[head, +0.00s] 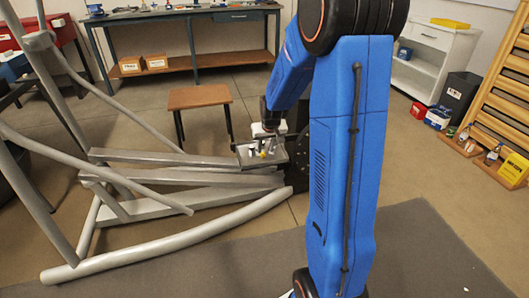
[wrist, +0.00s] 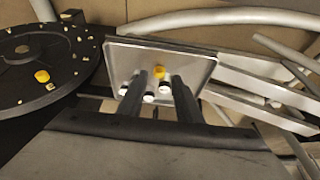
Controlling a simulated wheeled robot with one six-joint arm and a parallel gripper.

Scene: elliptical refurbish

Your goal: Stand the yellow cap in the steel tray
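The steel tray (wrist: 190,62) is a shallow, rimmed square below my gripper (wrist: 158,77). One yellow cap (wrist: 159,72) is at the tray, between my fingertips in the picture, with gaps on both sides. Whether it stands upright is too small to tell. My gripper is open, its two dark fingers apart. Another yellow cap (wrist: 41,76) lies on a black disc at the left. In the head view the tray (head: 276,165) is on the grey frame, with a yellow spot (head: 263,154) on it below my gripper (head: 265,140).
Several small white-and-black pieces (wrist: 165,88) are in the tray near my fingers. The black disc (wrist: 18,82) carries small yellowish bits. Grey tubes of the elliptical (head: 165,232) surround the tray's left side. A brown stool (head: 199,96) stands behind.

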